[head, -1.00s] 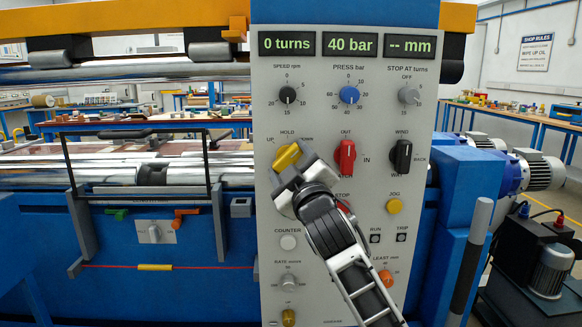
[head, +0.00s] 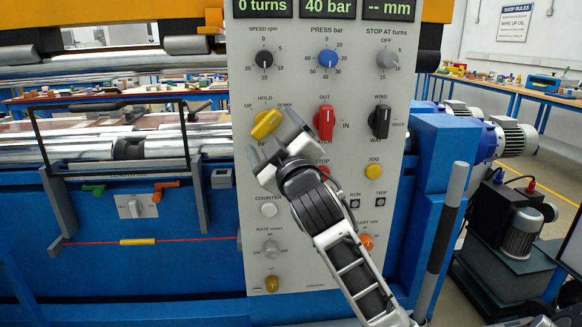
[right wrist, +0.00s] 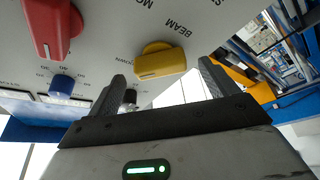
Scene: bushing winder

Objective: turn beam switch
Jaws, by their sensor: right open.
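The beam switch is a yellow knob (head: 266,124) on the grey panel, with HOLD above it and UP and DOWN at its sides. Its grip slants toward the upper right in the head view. My right gripper (head: 276,146) is open just below and to the right of the knob, partly covering the label under it. In the right wrist view the yellow knob (right wrist: 160,62) shows between the two spread fingers of the right gripper (right wrist: 163,78), beyond their tips, with BEAM printed beside it. The fingers look apart from the knob. My left gripper is not in view.
A red knob (head: 324,122) sits close to the right of the yellow one, and a black knob (head: 380,121) further right. My right arm covers part of the lower panel (head: 300,270). A black-framed guard (head: 115,103) stands left of the panel.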

